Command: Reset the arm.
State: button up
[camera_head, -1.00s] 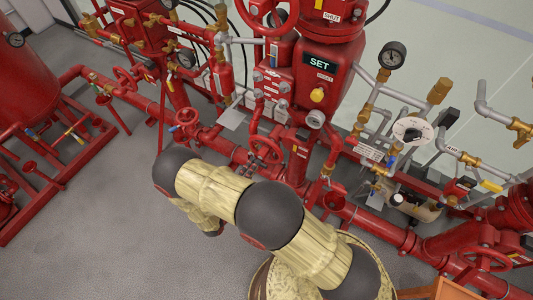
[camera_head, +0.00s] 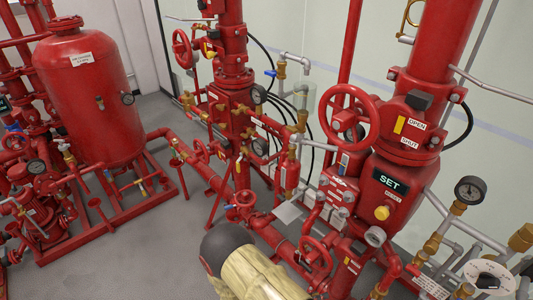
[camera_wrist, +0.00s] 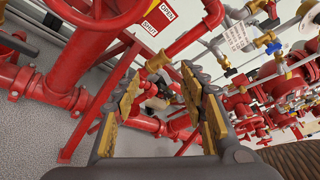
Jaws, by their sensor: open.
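My gripper (camera_wrist: 165,105) shows in the wrist view with its two fingers spread apart and nothing between the pads. Red pipes and a red frame show behind the gap between the fingers. In the head view only part of my arm (camera_head: 250,268), a dark joint and a tan link, shows at the bottom centre; the gripper itself is out of that view.
A red valve body with a SET label (camera_head: 390,181) stands at the right, with a red handwheel (camera_head: 349,97) beside it. A red tank (camera_head: 88,95) stands at the left. Grey floor (camera_head: 110,240) is open between. In the wrist view a red handwheel (camera_wrist: 100,18) is close at the top left.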

jog(key=s+a+r+m+g+y, duration=0.2)
jog(key=s+r+m+g+y, duration=0.25)
jog(key=r+m, duration=0.7)
jog(key=s+a+r+m+g+y, duration=0.2)
jog(key=s+r+m+g+y, duration=0.3)
jog(key=r+m, duration=0.6)
jog(key=d+r+m+t+y, duration=0.1)
jog(key=d+r+m+t, duration=0.1)
jog(key=r, duration=0.5)
jog(key=s+d+r+m+t+y, duration=0.1)
jog(key=r+m+t+y, duration=0.1)
jog(key=r+m+t, duration=0.2)
jog(key=d+r+m+t+y, duration=0.2)
jog(key=r+m+t, duration=0.1)
jog(key=r, duration=0.7)
jog(key=shift+s+d+t, duration=0.3)
jog(key=shift+d+t, duration=0.05)
jog(key=shift+t, duration=0.3)
jog(key=shift+r+m+y, duration=0.1)
jog(key=shift+m+y, duration=0.15)
dwell(0.4)
